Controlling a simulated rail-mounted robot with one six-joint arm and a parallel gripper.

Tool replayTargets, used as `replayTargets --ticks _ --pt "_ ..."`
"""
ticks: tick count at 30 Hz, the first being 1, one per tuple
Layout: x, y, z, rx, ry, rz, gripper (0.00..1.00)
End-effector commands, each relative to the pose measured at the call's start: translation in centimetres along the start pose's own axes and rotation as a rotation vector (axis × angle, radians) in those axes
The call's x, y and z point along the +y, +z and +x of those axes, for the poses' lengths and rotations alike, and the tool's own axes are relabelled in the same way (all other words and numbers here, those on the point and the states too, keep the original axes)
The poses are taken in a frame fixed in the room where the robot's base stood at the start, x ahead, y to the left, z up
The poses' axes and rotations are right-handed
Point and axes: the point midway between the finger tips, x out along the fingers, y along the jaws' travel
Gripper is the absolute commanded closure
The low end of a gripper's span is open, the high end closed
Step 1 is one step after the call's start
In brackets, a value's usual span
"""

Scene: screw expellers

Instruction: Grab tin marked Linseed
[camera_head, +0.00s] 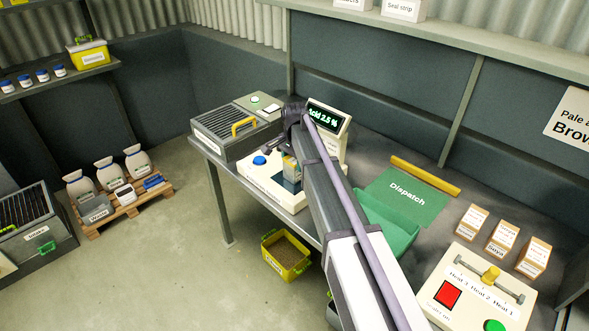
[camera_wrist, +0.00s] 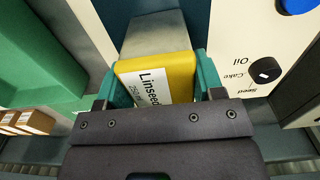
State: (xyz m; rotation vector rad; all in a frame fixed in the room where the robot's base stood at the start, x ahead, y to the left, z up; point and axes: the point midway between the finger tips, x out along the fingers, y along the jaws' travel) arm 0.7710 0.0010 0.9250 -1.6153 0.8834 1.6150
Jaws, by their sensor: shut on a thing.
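The tin marked Linseed (camera_wrist: 154,82) is a box with a yellow top and a white label reading "Linseed" and "250 ml". My gripper (camera_wrist: 155,92) is shut on it, with one teal finger against each side in the wrist view. In the head view the tin (camera_head: 290,168) shows small, at the white unit on the bench, partly hidden by my arm. Whether it rests on the unit or is lifted I cannot tell.
The white unit (camera_head: 258,178) has a blue button and a knob (camera_wrist: 265,70) marked Oil, Cake and Seed. A screen (camera_head: 325,119) reads "Acid 2.5 %". A green Dispatch mat (camera_head: 408,200), a green tray (camera_head: 392,226) and small labelled boxes (camera_head: 502,240) stand to the right.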

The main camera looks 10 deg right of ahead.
Motion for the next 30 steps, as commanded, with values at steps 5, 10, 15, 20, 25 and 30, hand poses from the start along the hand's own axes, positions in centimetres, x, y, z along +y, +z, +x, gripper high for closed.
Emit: replayTargets --ticks 5,10,15,20,25,30 --pt "0.0 0.0 0.0 0.000 0.000 0.000 0.61" --pt "0.0 0.0 0.0 0.000 0.000 0.000 0.76" --pt "0.0 0.0 -0.2 0.000 0.000 0.000 0.76" --pt "0.0 0.0 -2.4 0.000 0.000 0.000 0.76" --pt "0.0 0.0 -6.7 0.000 0.000 0.000 0.76" --pt "0.0 0.0 -10.0 0.000 0.000 0.000 0.76"
